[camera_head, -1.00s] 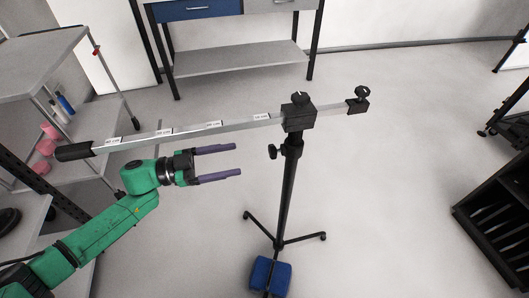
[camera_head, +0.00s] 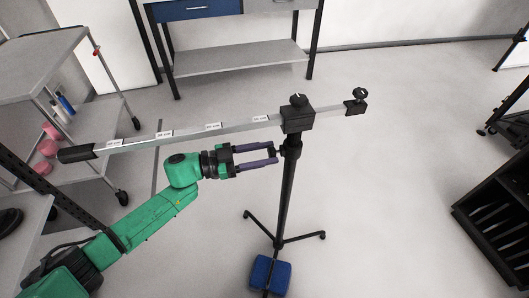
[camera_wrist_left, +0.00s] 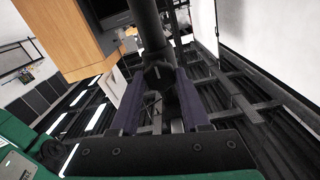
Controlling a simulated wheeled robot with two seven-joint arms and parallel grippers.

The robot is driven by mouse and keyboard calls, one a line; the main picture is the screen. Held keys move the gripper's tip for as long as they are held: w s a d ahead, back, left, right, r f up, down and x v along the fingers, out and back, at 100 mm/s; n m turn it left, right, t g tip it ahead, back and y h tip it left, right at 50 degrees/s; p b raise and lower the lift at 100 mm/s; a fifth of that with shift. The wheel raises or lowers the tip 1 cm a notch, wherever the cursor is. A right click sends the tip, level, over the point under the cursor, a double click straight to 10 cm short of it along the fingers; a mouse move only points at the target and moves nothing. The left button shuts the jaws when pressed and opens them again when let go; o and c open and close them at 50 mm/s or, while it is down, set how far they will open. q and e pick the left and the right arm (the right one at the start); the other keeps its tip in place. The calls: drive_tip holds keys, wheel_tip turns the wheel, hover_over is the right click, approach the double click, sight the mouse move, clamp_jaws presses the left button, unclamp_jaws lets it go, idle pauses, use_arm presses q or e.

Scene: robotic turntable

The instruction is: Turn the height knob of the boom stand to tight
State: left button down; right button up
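The boom stand has an upright black post (camera_head: 286,195) on a tripod base and a long silver boom (camera_head: 190,131) with white labels. The black height knob (camera_head: 273,152) sticks out to the left of the post, below the boom clamp (camera_head: 298,119). My left gripper (camera_head: 275,154) is at the knob, its two purple fingers pointing right toward the post, one on each side of the knob. In the left wrist view the knob (camera_wrist_left: 158,73) shows between the fingertips (camera_wrist_left: 157,75), with a gap between the fingers. Contact with the knob is not clear. My right gripper is not in view.
The boom passes just above my left gripper. A blue weight (camera_head: 270,274) lies at the tripod base. A grey shelf cart (camera_head: 50,66) stands at the left, a workbench (camera_head: 240,58) at the back, a black rack (camera_head: 495,205) at the right. The floor right of the post is free.

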use_arm(q)
drive_tip(key=shift+m, duration=0.4)
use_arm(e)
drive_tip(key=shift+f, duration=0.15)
use_arm(q)
drive_tip(key=m+b, duration=0.1)
drive_tip(key=m, duration=0.1)
drive_tip(key=shift+f+m, duration=0.1)
drive_tip(key=shift+m, duration=0.2)
drive_tip(key=m+b, duration=0.2)
drive_tip(key=m, duration=0.1)
drive_tip(key=shift+f+m, duration=0.1)
drive_tip(key=shift+m, duration=0.3)
drive_tip(key=m+b, duration=0.4)
drive_tip(key=m, duration=0.1)
drive_tip(key=shift+f, duration=0.1)
drive_tip(key=shift+m+b, duration=0.35)
drive_tip(key=shift+m, duration=0.25)
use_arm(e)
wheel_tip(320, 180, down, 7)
use_arm(q)
drive_tip(key=m+b, duration=0.3)
drive_tip(key=shift+m, duration=0.3)
drive_tip(key=shift+m+b, duration=0.45)
drive_tip(key=shift+m, duration=0.25)
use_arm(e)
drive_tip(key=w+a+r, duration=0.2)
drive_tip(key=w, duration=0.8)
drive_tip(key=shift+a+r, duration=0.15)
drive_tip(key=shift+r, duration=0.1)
